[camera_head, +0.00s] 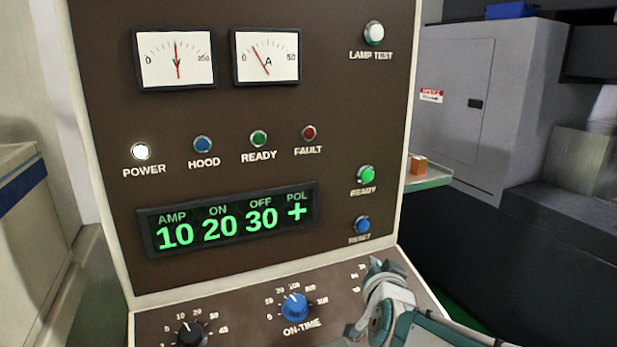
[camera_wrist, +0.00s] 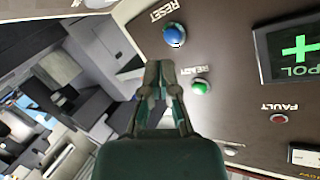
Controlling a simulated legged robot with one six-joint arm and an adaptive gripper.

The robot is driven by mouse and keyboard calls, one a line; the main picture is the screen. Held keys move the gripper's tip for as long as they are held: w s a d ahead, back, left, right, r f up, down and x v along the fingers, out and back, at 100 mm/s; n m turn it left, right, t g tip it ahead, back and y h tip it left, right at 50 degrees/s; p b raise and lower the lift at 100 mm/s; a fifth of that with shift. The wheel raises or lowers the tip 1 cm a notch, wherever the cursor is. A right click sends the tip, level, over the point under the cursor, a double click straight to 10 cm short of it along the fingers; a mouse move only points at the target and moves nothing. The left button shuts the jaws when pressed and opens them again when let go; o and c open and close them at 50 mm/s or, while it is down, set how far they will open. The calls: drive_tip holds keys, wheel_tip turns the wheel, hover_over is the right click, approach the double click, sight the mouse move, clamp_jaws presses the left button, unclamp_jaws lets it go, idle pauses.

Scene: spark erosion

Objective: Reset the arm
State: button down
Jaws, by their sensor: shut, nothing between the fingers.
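My gripper (camera_head: 379,268) is low in the head view, at the right end of the lower sloped panel, below the blue RESET button (camera_head: 362,224). In the wrist view my gripper (camera_wrist: 160,68) is shut and empty, its fingertips together. In that view, which is turned, the blue RESET button (camera_wrist: 174,34) is above the fingertips and the green READY button (camera_wrist: 200,87) is right of them. In the head view the green READY button (camera_head: 366,175) is bright. I cannot tell if the fingertips touch the panel.
The dark upright panel bears two gauges (camera_head: 176,58) (camera_head: 266,56), a lit POWER lamp (camera_head: 141,151) and a display (camera_head: 230,219) reading 10, 20, 30, +. The blue ON-TIME knob (camera_head: 295,307) is left of my gripper. A shelf (camera_head: 430,180) with an orange block (camera_head: 418,164) juts out right.

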drive_tip(key=s+d+f+n+g, duration=0.1)
drive_tip(key=s+f+n+g, duration=0.1)
drive_tip(key=s, duration=0.6)
drive_tip(key=s+f+n+g, duration=0.2)
drive_tip(key=s+g, duration=0.2)
drive_tip(key=s, duration=0.4)
drive_tip(key=s+d+f+n+g, duration=0.1)
drive_tip(key=s+g, duration=0.3)
drive_tip(key=s, duration=0.4)
drive_tip(key=shift+d+f+n+y, duration=0.4)
drive_tip(key=shift+f+n, duration=0.2)
drive_tip(key=shift+f, duration=0.15)
